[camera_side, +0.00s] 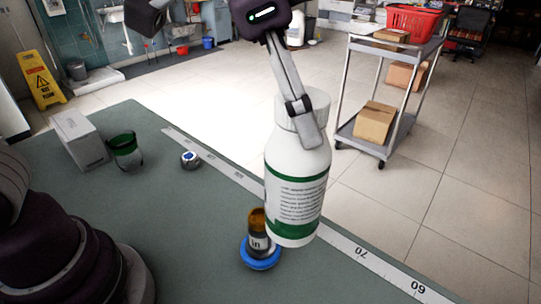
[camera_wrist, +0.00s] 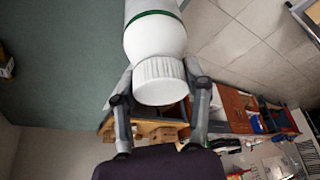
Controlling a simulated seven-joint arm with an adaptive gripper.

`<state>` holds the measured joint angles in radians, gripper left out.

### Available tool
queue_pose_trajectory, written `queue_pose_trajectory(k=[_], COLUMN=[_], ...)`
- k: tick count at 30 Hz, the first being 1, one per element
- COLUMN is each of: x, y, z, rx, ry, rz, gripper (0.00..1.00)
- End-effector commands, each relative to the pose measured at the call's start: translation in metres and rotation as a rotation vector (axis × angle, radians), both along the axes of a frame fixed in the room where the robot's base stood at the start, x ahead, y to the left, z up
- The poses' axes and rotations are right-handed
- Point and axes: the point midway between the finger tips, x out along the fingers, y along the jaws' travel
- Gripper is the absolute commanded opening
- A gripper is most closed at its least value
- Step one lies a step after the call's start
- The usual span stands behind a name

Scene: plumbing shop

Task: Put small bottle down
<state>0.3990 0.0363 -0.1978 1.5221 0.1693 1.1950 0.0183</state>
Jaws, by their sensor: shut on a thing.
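My gripper (camera_side: 302,122) is shut on the cap of a white bottle (camera_side: 294,165) with a green band and a printed label. The bottle hangs nearly upright, slightly tilted, and appears to be above the table's edge; the gap beneath it is hard to judge. In the wrist view, its white ribbed cap (camera_wrist: 160,80) sits between my two fingers (camera_wrist: 160,98). A small amber bottle (camera_side: 258,238) with a pale label stands on a round blue base (camera_side: 261,259) on the table. The white bottle overlaps it in the side view.
The green table (camera_side: 190,215) has a measuring strip (camera_side: 235,176) along its far edge. A white box (camera_side: 80,140), a green glass (camera_side: 125,151) and a small blue-and-white round item (camera_side: 190,159) stand at the far left. The middle surface is clear. A cart (camera_side: 345,90) stands beyond.

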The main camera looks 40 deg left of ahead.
Motion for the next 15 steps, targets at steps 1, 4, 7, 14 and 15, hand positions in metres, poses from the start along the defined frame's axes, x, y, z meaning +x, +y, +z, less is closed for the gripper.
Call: queue_pose_trajectory(k=[1, 4, 7, 14, 15], x=[-0.016, -0.051, -0.083, -0.133, -0.140], y=[-0.019, -0.051, -0.072, -0.095, -0.097], z=[0.000, 0.001, 0.001, 0.001, 0.001], rx=[-0.002, -0.002, -0.003, -0.005, -0.004], ry=[-0.001, -0.002, -0.002, 0.000, -0.001], rz=[-0.102, -0.297, -0.456, -0.687, -0.715], gripper=[0.07, 0.07, 0.07, 0.07, 0.07])
